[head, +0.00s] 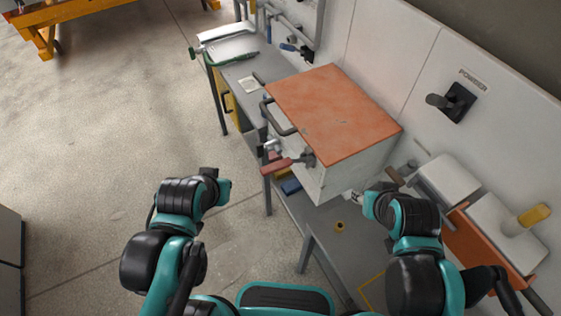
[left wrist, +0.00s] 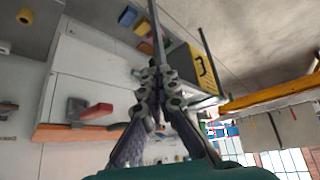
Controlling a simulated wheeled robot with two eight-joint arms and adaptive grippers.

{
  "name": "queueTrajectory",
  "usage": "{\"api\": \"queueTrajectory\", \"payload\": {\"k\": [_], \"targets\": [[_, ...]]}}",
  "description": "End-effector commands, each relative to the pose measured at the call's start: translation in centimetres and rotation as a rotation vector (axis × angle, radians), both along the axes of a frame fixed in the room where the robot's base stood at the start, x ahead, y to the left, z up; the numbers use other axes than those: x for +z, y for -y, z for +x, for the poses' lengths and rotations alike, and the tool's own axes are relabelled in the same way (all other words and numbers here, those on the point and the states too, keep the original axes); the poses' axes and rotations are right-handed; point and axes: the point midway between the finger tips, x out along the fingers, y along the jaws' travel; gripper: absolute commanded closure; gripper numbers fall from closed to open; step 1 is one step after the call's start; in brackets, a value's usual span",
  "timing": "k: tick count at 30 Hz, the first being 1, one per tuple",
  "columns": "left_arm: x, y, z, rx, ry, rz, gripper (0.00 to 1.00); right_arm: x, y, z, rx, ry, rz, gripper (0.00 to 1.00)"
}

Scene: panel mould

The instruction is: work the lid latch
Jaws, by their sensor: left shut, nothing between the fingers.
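The white box (head: 336,182) with an orange lid (head: 330,112) stands on the grey bench. The latch, with its red handle (head: 277,166) and dark grey pivot (head: 308,158), is on the box's front near the lid edge. In the left wrist view the red handle (left wrist: 97,111) shows to the left of my left gripper (left wrist: 155,76). That gripper is shut and empty, apart from the handle. In the head view my left arm is to the left of the box, and its fingers cannot be made out.
A black carry handle (head: 279,117) sticks out from the box front. A small yellow ring (head: 340,226) lies on the bench. A wall switch marked POWER (head: 457,102) is at the right. White containers (head: 447,178) stand at the right. Open floor lies left.

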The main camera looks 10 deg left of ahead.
Motion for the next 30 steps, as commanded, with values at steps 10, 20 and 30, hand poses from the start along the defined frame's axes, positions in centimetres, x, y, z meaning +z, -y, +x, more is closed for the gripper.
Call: {"api": "queueTrajectory", "payload": {"k": [10, 20, 30], "targets": [[0.0, 0.0, 0.0, 0.000, 0.000, 0.000, 1.00, 0.0, 0.0, 0.0, 0.000, 0.000, 0.000, 0.60], [0.9, 0.5, 0.4, 0.014, -0.027, -0.018, 0.55, 0.6, 0.0, 0.0, 0.000, 0.000, 0.000, 0.60], [7.6, 6.6, 4.6, 0.273, -0.375, -0.149, 0.02, 6.4, 0.0, 0.0, 0.000, 0.000, 0.000, 0.60]]}}
